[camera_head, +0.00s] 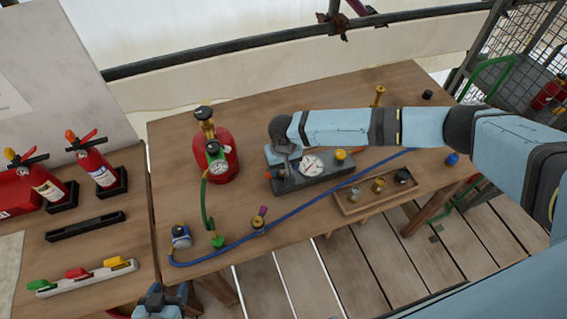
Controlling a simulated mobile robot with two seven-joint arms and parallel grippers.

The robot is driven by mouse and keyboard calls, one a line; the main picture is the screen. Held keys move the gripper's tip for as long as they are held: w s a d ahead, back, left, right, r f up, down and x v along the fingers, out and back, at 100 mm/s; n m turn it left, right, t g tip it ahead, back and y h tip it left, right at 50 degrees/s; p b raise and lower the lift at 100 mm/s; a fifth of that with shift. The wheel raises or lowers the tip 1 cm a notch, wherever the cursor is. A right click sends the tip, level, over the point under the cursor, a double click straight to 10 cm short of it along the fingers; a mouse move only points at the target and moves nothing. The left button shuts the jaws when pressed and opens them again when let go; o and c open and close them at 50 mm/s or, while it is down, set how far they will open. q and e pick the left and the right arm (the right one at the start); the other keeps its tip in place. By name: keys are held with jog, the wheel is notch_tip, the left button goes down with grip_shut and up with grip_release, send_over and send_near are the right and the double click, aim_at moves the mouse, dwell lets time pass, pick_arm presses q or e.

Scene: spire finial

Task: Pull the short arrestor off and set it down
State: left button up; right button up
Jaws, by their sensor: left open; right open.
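The grey test block (318,180) with a round dial gauge (312,165) and a yellow knob (341,155) sits mid-table. My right gripper (284,158) is over the block's left end, with the wrist hiding what lies under it. An orange-tipped fitting (268,174) shows at that end. I cannot tell which piece is the short arrestor. Brass fittings (378,185) stand in a wooden tray (350,209) to the right, and a taller brass piece (379,93) stands behind my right arm. My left gripper (157,300) is low at the bottom left, empty, off the table's front edge.
A red cylinder (224,165) with a gauge stands left of the block. Blue hose (300,209) runs across the table front. A blue cap (452,159) and black cap (427,95) lie at the right. Red extinguishers (97,168) stand on the left table. Some front wood is bare.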

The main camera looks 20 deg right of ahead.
jog(key=shift+s+f, duration=0.1)
dwell(0.3)
jog(key=shift+p, duration=0.45)
jog(key=shift+s+f+p, duration=0.1)
jog(key=shift+s+p, duration=0.05)
jog(key=shift+p, duration=0.25)
dwell(0.5)
grip_shut()
jog(key=shift+r+p, duration=0.5)
jog(key=shift+p, duration=0.1)
jog(key=shift+w+r+p, duration=0.2)
jog(key=shift+r+p, duration=0.5)
jog(key=shift+r, duration=0.05)
jog(key=shift+r+p, duration=0.55)
jog(key=shift+r, duration=1.35)
